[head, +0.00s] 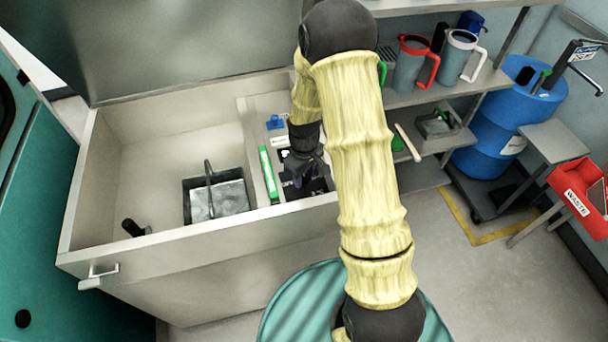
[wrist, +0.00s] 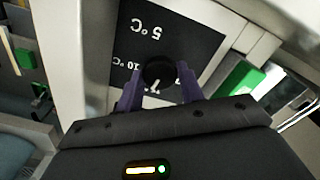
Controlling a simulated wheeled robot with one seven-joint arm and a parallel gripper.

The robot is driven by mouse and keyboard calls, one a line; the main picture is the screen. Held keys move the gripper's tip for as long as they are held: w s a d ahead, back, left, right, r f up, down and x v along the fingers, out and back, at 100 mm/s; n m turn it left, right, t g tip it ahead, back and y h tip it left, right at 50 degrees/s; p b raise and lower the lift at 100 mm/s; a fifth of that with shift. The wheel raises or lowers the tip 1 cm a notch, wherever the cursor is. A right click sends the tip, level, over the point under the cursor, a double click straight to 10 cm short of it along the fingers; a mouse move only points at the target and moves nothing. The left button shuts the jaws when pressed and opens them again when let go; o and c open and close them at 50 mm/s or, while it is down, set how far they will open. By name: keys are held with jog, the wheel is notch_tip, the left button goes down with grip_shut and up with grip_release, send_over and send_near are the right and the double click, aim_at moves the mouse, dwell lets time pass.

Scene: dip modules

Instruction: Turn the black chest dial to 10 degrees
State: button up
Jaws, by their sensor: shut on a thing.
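The black chest dial (wrist: 158,72) is a round black knob on a dark panel (wrist: 185,38), with white marks "5 °C" and "10 °C" that read upside down in the wrist view. A light pointer mark shows at the knob's lower edge, partly hidden. My gripper (wrist: 157,84) has its two purple fingers on either side of the knob and is shut on it. In the head view my gripper (head: 302,170) is over the dark panel (head: 318,187) at the chest's right end; the dial is hidden there behind my gripper and arm.
The open chest (head: 150,238) holds a dark basket (head: 186,200) with a handle. A green strip (head: 268,174) lies left of the panel. Shelves at right hold jugs (head: 409,62). A blue barrel (head: 500,125) and a red waste bin (head: 578,200) stand further right.

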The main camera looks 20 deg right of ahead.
aim_at(304, 178)
jog(key=m, duration=0.6)
jog(key=shift+r, duration=0.1)
jog(key=m, duration=0.5)
jog(key=shift+m, duration=0.4)
jog(key=o, duration=1)
notch_tip(304, 178, up, 17)
jog(key=shift+r+b, duration=0.15)
jog(key=shift+b, duration=0.15)
